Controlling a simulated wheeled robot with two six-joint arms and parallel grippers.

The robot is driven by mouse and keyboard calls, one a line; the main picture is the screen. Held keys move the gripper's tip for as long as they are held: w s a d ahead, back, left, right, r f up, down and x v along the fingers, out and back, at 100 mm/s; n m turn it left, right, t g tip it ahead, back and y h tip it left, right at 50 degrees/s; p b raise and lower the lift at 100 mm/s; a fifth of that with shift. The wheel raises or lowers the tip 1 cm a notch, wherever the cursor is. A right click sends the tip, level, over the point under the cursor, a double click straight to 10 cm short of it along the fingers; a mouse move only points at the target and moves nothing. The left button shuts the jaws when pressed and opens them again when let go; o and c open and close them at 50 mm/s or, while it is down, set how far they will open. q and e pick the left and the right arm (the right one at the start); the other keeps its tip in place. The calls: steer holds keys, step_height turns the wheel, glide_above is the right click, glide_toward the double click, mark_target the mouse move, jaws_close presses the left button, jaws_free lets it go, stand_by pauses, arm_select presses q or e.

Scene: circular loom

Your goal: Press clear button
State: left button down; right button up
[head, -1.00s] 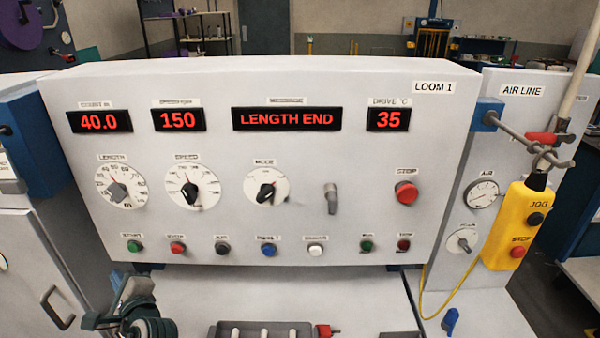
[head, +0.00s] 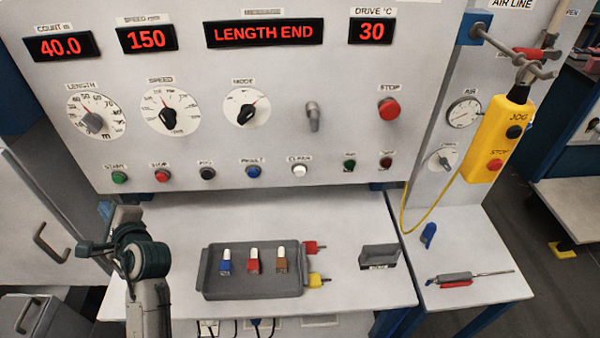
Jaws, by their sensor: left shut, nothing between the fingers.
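The clear button (head: 299,171) is a white round button under a "CLEAR" label, in the lower row of buttons on the loom's light grey control panel (head: 275,140). Nothing covers it. The red display above reads LENGTH END (head: 264,33). My left gripper (head: 90,248) is at the lower left, below the panel and well to the left of the clear button. It is shut, empty and touches nothing that I can see. My right gripper is out of view.
A blue reset button (head: 253,172) and a green button (head: 349,165) flank the clear button. A dark tray (head: 210,284) with several small coloured items lies on the shelf below. A yellow jog pendant (head: 500,140) hangs at right.

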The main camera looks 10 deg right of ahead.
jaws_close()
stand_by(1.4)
